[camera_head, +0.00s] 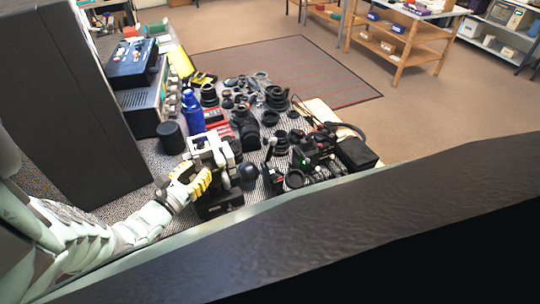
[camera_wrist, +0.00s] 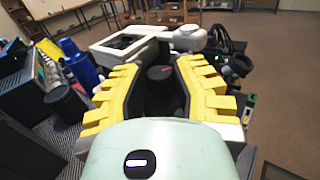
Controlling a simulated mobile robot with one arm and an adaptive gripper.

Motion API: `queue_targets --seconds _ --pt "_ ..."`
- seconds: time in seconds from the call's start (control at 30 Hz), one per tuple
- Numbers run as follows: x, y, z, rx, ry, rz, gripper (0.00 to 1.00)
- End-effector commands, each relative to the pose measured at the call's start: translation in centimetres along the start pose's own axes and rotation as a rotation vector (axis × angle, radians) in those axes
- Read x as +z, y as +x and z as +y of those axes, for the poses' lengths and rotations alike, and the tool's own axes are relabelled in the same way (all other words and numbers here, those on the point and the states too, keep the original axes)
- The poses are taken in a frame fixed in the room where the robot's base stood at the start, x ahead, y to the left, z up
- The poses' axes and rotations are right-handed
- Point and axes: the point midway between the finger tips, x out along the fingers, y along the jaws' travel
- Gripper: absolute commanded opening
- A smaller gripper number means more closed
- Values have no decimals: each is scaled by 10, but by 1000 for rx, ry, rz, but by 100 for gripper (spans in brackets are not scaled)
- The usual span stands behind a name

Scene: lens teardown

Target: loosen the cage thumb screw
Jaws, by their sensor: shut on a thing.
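A pale grey-white cage (camera_head: 212,147) stands on a black block (camera_head: 220,204) at the near edge of the crowded bench. In the wrist view the cage's frame (camera_wrist: 128,45) lies just beyond my fingers, with a white round knob at its right. My gripper (camera_head: 190,180) is at the cage's near left side. In the wrist view my gripper (camera_wrist: 160,82) has its yellow ribbed fingers on both sides of a dark round-topped knob, which looks like the cage thumb screw (camera_wrist: 160,72). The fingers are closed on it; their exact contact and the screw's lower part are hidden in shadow.
A blue bottle (camera_head: 192,112) and a black cylinder (camera_head: 171,137) stand left of the cage. Several black lenses and rings, including a large lens (camera_head: 277,98), crowd the mat behind. Black camera gear (camera_head: 318,150) stands to the right. A tall dark panel (camera_head: 75,110) rises at left.

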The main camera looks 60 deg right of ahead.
Motion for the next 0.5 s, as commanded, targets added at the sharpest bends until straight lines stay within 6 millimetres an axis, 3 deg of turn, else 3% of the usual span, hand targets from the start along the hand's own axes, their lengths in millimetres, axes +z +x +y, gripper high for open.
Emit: queue_targets --seconds 0.5 --pt "-1 1 -5 345 -7 4 0"
